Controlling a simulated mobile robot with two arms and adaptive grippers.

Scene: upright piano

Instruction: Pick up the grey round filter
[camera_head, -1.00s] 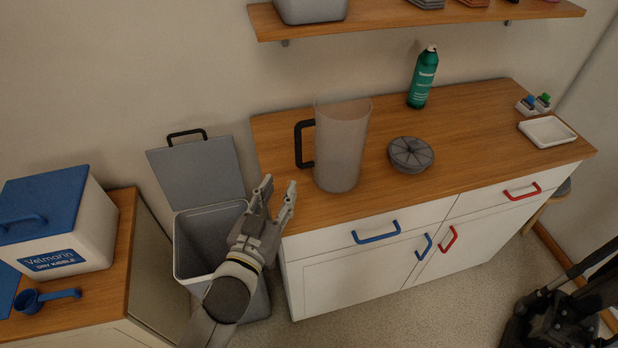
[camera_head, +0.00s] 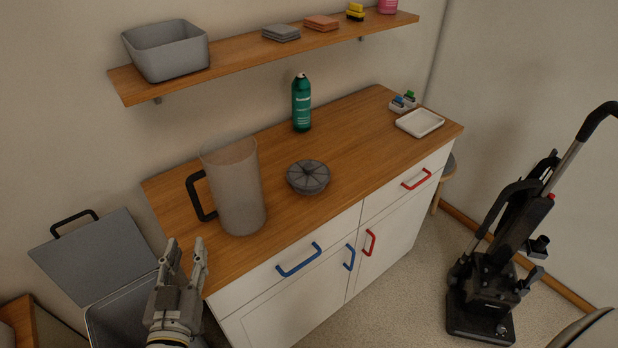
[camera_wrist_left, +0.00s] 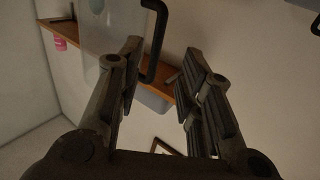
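The grey round filter (camera_head: 308,177) lies on the wooden counter top (camera_head: 350,137), right of the clear pitcher (camera_head: 236,188) with the black handle. My left gripper (camera_head: 186,254) is open and empty, at the counter's front left corner, in front of the pitcher and well apart from the filter. In the left wrist view my open left gripper (camera_wrist_left: 160,65) shows its two fingers with a gap between them. The pitcher's black handle (camera_wrist_left: 155,40) shows beyond them, and the filter is not seen there. My right gripper is not in view.
A green bottle (camera_head: 301,103) stands behind the filter, and a white tray (camera_head: 419,123) lies at the right end. An open grey bin (camera_head: 120,310) stands left of the cabinet. A shelf (camera_head: 270,52) hangs above. A black vacuum cleaner (camera_head: 490,285) stands at right.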

